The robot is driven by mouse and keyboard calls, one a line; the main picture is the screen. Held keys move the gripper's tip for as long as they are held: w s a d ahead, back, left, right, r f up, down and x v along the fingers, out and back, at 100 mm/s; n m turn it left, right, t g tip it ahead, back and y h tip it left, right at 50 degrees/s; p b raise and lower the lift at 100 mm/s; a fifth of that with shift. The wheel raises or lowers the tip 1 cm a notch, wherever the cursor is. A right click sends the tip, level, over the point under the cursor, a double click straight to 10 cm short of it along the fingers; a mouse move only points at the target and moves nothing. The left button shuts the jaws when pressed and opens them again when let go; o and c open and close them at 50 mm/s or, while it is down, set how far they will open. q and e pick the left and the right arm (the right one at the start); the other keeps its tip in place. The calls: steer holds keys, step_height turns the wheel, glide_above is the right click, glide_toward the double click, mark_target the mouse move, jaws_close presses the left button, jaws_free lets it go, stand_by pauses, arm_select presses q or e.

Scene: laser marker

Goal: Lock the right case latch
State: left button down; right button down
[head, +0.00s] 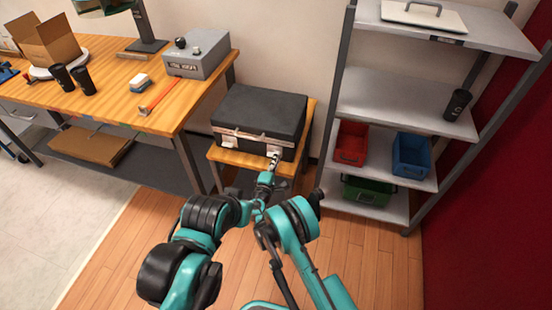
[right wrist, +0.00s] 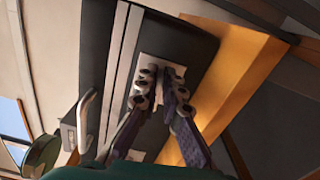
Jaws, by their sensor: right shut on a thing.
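The black case (head: 262,108) lies closed on a small wooden stand (head: 228,157), with its front facing me. The right case latch (right wrist: 150,64) is a pale metal plate at the case's silver seam strips, seen in the right wrist view. My right gripper (head: 273,159) is at the right part of the case front. In the right wrist view its two fingers (right wrist: 163,88) are close together at the latch, shut on it. The fingertips hide part of the latch, so I cannot tell its exact position. The left latch (head: 229,132) shows at the case's front left. My left gripper is not in view.
A wooden workbench (head: 110,75) with a grey box device (head: 197,55) and cups stands to the left. A grey shelf rack (head: 400,105) with red, blue and green bins stands close on the right. Floor is clear before the stand, apart from my arm above it.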

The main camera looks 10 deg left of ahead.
steer(key=shift+m, duration=0.5)
steer(key=shift+f, duration=0.1)
steer(key=c, duration=1.7)
jaws_free()
step_height(320, 180, up, 10)
